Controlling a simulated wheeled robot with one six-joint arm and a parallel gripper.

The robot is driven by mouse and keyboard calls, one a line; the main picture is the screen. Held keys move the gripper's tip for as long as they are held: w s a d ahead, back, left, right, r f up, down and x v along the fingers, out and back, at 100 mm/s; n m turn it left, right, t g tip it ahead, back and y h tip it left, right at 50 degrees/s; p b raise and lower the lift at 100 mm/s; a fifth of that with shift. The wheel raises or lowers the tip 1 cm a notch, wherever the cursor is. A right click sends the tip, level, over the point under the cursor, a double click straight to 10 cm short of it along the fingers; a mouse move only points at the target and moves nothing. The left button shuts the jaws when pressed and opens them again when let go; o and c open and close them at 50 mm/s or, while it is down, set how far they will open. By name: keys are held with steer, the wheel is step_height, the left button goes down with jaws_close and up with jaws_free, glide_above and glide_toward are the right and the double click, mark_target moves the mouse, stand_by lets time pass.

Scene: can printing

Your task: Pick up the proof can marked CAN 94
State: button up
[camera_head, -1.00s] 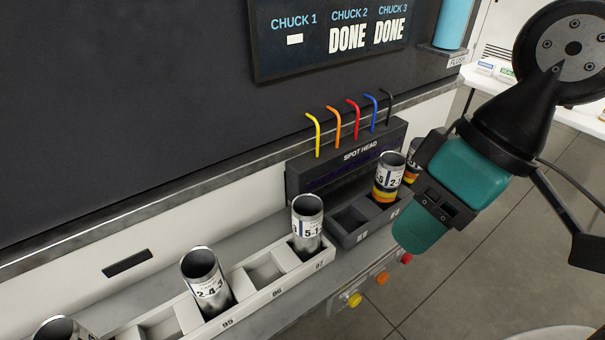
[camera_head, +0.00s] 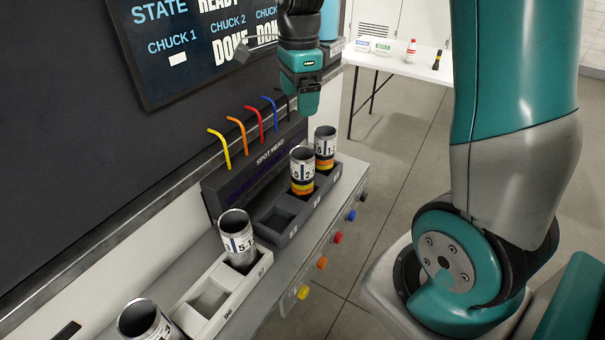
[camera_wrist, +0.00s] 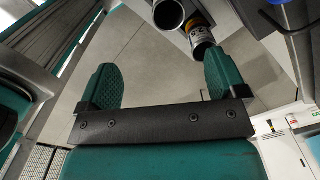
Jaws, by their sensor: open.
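I cannot make out a can marked CAN 94 in the current views. In the head view, a silver can with a white printed label (camera_head: 238,240) stands tilted in the pale rack (camera_head: 215,322). Another can (camera_head: 145,322) is cut off by the bottom edge. Two cans with orange and yellow bands, a nearer one (camera_head: 303,172) and a farther one (camera_head: 325,148), stand in the dark SPOT HEAD holder (camera_head: 277,240). My gripper (camera_head: 303,103) is above the holder's far end, its jaws open and empty in the wrist view (camera_wrist: 160,82). A banded can (camera_wrist: 200,32) shows beyond one finger.
The dark wall panel carries a status screen (camera_head: 200,45). Colored bent tubes (camera_head: 240,135) rise behind the holder. Colored knobs (camera_head: 321,262) line the bench front. A white table (camera_head: 400,62) with small items stands at the back. The pale rack has an empty slot (camera_head: 208,298).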

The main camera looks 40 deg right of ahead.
mark_target(303, 153)
steer(key=shift+m, duration=0.7)
steer(key=f, duration=0.3)
steer(key=d+f+p, duration=0.1)
steer(key=f, duration=0.3)
steer(key=f+p, duration=0.1)
steer(key=f, duration=0.3)
steer(key=shift+w+d+f, duration=0.15)
steer(key=shift+w, duration=0.1)
steer(key=shift+w+d+f+p, duration=0.1)
steer(key=shift+f+p, duration=0.55)
steer(key=shift+f, duration=0.95)
steer(key=shift+w+d+f+p, duration=0.1)
steer(key=shift+f+p, duration=0.55)
steer(key=shift+f, duration=0.9)
steer(key=c, duration=1.2)
steer(key=shift+r, duration=0.1)
